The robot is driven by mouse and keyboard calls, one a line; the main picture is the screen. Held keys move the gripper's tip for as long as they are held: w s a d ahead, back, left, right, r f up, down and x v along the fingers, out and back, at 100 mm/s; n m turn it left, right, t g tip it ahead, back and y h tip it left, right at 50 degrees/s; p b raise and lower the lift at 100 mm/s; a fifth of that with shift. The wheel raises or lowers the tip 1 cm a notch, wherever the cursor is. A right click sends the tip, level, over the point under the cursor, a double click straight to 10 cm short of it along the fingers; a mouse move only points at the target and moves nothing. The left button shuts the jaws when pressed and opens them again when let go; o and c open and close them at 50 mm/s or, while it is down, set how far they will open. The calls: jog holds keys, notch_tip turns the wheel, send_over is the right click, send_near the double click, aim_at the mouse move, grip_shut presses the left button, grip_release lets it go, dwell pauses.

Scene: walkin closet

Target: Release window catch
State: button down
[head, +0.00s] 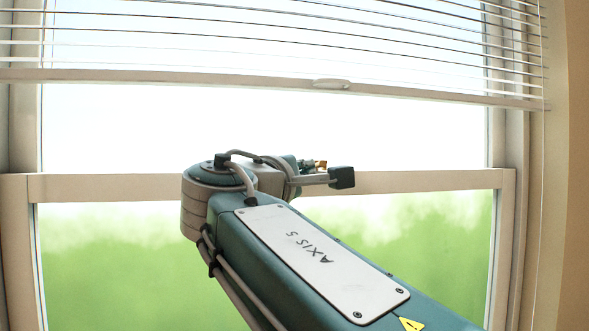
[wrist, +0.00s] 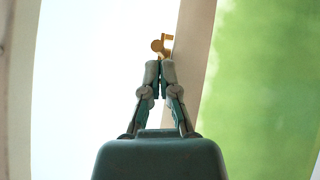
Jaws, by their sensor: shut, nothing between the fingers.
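The window catch (wrist: 158,47) is a small brass piece with a round body and a short hooked lever, beside the white sash rail (wrist: 193,75) in the wrist view. My gripper (wrist: 160,70) is shut and empty, its fingertips just short of the catch. I cannot tell whether they touch it. In the head view the brass catch (head: 321,164) shows small at the top edge of the horizontal sash rail (head: 430,182). My arm hides most of the gripper there.
White blinds (head: 260,40) hang across the upper window, and their bottom rail (head: 200,78) is above my arm. A thin cord (head: 538,220) hangs at the right. Window frame posts stand at both sides. Clear space shows between the blinds and the sash rail.

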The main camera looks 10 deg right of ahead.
jog(key=shift+s+d+n+t+y, duration=0.1)
jog(key=shift+d+n+t+y, duration=0.3)
jog(key=shift+y, duration=0.1)
